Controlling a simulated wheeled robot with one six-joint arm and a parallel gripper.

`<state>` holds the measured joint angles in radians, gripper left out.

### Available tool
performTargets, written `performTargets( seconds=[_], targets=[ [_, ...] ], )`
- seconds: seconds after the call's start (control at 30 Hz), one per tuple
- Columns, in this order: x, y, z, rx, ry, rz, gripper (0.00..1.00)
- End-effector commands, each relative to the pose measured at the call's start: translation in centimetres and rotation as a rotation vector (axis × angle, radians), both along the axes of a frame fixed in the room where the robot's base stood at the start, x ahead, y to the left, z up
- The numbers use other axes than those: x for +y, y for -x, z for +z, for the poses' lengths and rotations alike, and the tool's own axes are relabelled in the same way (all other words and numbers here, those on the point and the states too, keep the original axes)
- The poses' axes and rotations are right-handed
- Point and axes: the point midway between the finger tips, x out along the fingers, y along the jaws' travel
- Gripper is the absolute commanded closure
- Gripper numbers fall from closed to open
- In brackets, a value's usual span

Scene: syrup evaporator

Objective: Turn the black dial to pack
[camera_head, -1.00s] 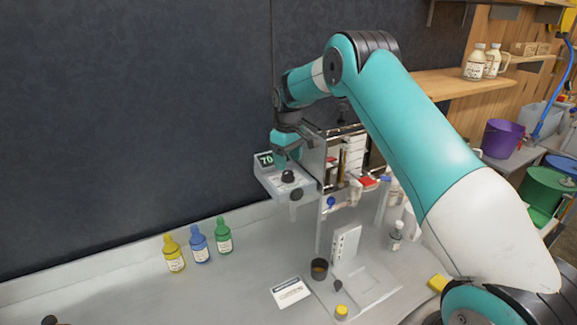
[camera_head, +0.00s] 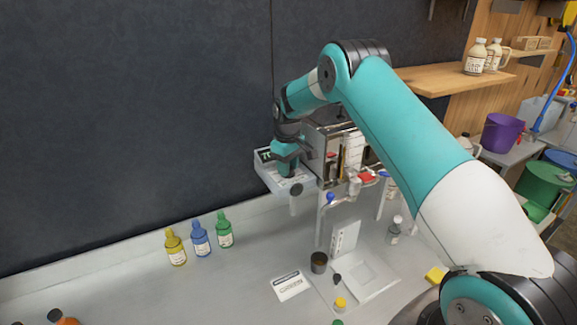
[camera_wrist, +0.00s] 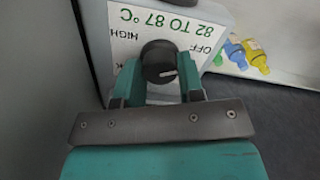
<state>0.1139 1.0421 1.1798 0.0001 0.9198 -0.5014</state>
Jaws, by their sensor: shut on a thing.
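The black dial (camera_wrist: 158,60) sits on the face of a pale control box (camera_head: 270,178). In the wrist view, my gripper (camera_wrist: 160,76) has one finger on each side of the dial and is shut on it. A short white mark on the dial faces the lower right of that picture. Lettering around the dial reads OFF at upper right and HIGH at upper left, with a lone K at left, its word cut off by my finger. In the head view, my gripper (camera_head: 287,166) is down on the box and hides the dial. The box's small display (camera_head: 264,155) is partly covered.
A steel evaporator (camera_head: 335,150) with taps stands right beside the box. Yellow (camera_head: 174,248), blue (camera_head: 200,239) and green (camera_head: 224,231) bottles stand on the bench at left. A dark cup (camera_head: 319,262) and a card (camera_head: 289,286) lie in front. The dark wall is close behind.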

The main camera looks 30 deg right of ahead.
Motion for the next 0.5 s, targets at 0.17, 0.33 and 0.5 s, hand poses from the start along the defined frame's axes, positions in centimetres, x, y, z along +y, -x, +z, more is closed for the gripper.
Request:
performTargets(
  seconds=[0.17,0.33,0.5],
  targets=[
    [0.01,-0.02,-0.01,0.0,0.0,-0.027,0.88],
    [0.01,-0.04,-0.08,-0.001,0.0,-0.104,0.88],
    [0.0,-0.08,-0.08,-0.002,0.0,-0.232,0.88]
  ],
)
